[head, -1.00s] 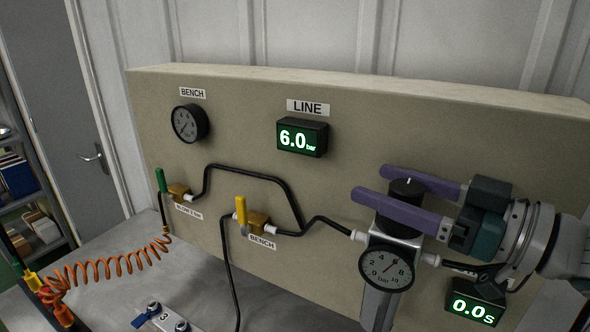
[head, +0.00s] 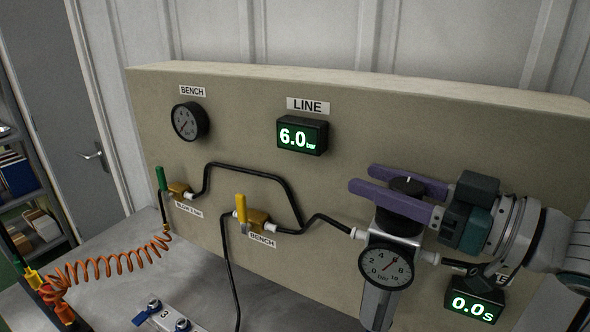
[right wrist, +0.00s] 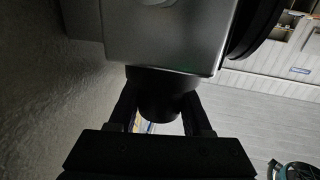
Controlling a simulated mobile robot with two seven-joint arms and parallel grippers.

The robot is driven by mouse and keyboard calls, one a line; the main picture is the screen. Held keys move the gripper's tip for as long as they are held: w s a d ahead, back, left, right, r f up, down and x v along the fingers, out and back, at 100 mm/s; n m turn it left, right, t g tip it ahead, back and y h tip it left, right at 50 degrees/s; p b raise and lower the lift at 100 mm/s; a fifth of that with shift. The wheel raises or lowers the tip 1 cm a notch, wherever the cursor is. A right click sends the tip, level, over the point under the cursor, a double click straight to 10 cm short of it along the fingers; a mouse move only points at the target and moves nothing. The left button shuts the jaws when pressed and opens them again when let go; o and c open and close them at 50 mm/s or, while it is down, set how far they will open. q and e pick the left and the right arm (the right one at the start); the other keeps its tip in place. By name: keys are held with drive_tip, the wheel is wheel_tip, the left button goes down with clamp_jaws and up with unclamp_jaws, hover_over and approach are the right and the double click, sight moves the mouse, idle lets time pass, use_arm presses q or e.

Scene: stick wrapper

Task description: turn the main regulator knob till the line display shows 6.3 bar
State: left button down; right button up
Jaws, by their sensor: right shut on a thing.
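The main regulator (head: 392,248) is a grey metal body with a round dial gauge (head: 386,267) on its front. Its black knob (head: 407,187) sits on top, and it also shows in the right wrist view (right wrist: 160,98). My right gripper (head: 384,197) reaches in from the right, its purple fingers on either side of the knob and shut on it. The line display (head: 301,137) reads 6.0 bar in green-lit digits. My left gripper is not in view.
A second display (head: 478,301) at lower right reads 0.0 s. A bench gauge (head: 189,122), a green-handled valve (head: 176,188) and a yellow-handled valve (head: 252,219) are on the beige panel (head: 350,110). An orange coiled hose (head: 105,271) hangs at left.

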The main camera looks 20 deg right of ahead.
clamp_jaws()
drive_tip(key=shift+d+r+m+t+h+p, duration=0.1)
drive_tip(key=shift+r+m+t+h+p, duration=0.25)
drive_tip(key=shift+m+h+p, duration=0.55)
drive_tip(key=shift+w+d+f+m+t+h+p, duration=0.15)
drive_tip(key=shift+m+t+h+p, duration=0.4)
drive_tip(key=shift+h, duration=0.65)
drive_tip(key=shift+d+f+m+h+p, duration=0.15)
drive_tip(key=shift+d+m+h+p, duration=0.15)
drive_tip(key=shift+m+h, duration=0.45)
drive_tip(key=o, duration=1)
unclamp_jaws()
drive_tip(key=shift+n, duration=0.3)
